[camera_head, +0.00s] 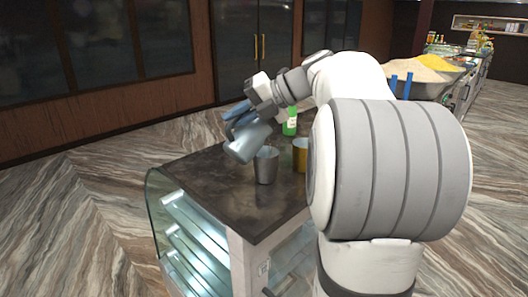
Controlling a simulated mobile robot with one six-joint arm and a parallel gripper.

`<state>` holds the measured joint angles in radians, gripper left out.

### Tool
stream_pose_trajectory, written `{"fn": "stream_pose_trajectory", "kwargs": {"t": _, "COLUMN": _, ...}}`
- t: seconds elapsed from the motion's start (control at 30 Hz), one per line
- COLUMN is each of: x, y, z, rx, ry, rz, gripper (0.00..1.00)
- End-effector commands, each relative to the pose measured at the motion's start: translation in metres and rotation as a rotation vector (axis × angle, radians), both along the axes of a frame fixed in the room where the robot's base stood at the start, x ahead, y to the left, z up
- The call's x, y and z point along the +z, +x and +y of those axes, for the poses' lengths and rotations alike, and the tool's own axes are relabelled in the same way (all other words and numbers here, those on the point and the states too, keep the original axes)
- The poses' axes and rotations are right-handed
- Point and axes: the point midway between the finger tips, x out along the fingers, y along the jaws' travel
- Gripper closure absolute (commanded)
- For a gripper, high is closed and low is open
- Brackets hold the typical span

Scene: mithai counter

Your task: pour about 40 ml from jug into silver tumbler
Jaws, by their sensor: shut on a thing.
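A silver-blue jug (247,141) is held by my gripper (240,112) above the dark counter top. The jug is tilted, with its mouth low on the left. A silver tumbler (266,166) stands upright on the counter, just below and to the right of the jug. The tumbler's inside and any liquid cannot be made out. My gripper is shut on the jug at its upper side, and the exact grip is small in this view.
A gold tumbler (300,154) stands to the right of the silver one, partly hidden by my arm. A green bottle (290,124) stands behind. The glass-fronted counter (215,183) has bare top at its front and left. Bowls of yellow and tan heaps (434,64) stand farther right.

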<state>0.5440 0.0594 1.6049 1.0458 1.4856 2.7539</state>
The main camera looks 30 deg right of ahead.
Motion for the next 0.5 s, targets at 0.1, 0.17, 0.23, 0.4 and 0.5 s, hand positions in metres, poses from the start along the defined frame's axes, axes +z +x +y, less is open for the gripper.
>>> {"fn": "stream_pose_trajectory", "kwargs": {"t": 0.1, "x": 0.0010, "y": 0.0001, "z": 0.0001, "rx": 0.001, "ry": 0.004, "rz": 0.000, "gripper": 1.00}}
{"fn": "stream_pose_trajectory", "kwargs": {"t": 0.17, "x": 0.0010, "y": 0.0002, "z": 0.0000, "rx": 0.001, "ry": 0.008, "rz": 0.002, "gripper": 1.00}}
{"fn": "stream_pose_trajectory", "kwargs": {"t": 0.23, "x": 0.0013, "y": 0.0002, "z": -0.0002, "rx": 0.001, "ry": 0.013, "rz": 0.004, "gripper": 1.00}}
{"fn": "stream_pose_trajectory", "kwargs": {"t": 0.4, "x": 0.0016, "y": 0.0002, "z": -0.0007, "rx": 0.001, "ry": 0.024, "rz": 0.009, "gripper": 1.00}}
{"fn": "stream_pose_trajectory", "kwargs": {"t": 0.5, "x": 0.0018, "y": 0.0005, "z": -0.0012, "rx": 0.002, "ry": 0.033, "rz": 0.013, "gripper": 1.00}}
